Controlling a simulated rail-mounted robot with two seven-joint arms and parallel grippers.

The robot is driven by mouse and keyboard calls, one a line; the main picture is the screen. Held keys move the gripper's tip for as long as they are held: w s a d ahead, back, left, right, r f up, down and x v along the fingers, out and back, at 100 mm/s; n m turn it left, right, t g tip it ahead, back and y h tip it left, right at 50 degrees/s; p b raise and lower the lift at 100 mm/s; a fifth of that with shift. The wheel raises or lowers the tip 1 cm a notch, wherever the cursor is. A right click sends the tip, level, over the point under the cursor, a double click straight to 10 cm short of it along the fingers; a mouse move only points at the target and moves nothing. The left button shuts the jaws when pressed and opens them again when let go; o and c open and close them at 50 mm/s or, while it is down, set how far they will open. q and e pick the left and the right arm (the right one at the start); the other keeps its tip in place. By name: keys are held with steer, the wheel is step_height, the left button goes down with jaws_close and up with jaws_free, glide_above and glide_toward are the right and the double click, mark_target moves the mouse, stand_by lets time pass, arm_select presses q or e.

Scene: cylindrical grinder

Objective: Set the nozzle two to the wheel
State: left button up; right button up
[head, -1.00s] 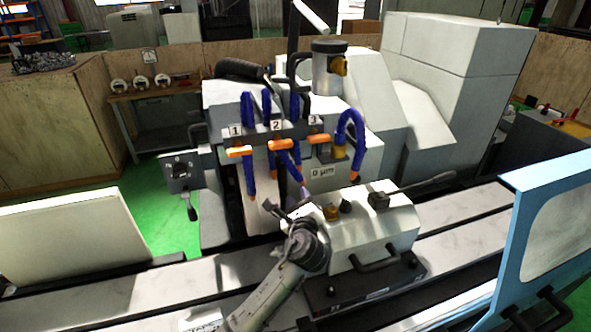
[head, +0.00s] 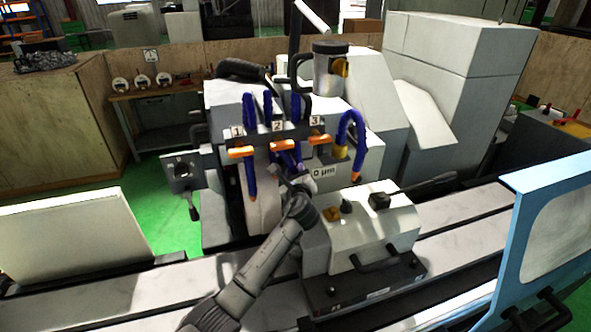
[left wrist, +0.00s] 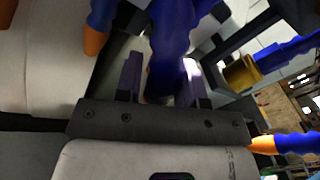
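Nozzle two is a blue hose under the orange valve (head: 283,145) marked 2, between hoses one (head: 250,180) and three (head: 357,135). Its lower end is hidden by my left gripper (head: 287,173) in the head view. The pale grinding wheel (head: 262,208) stands just left of the gripper. In the left wrist view, the fingers of my left gripper (left wrist: 161,82) stand apart, with a blue hose (left wrist: 170,35) between them, apparently nozzle two. A gap shows beside it, so they do not look closed on it. My right gripper is not in view.
Hose one's orange tip (left wrist: 95,42) is close to the left finger. The white workhead (head: 375,230) with knobs and a handle stands right of my left arm. A blue-framed guard (head: 545,225) is at the right. A display reading "0 µm" (head: 323,171) is behind.

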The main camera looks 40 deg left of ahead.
arm_select(q)
steer(key=shift+x, duration=1)
steer(key=shift+c, duration=0.3)
jaws_close()
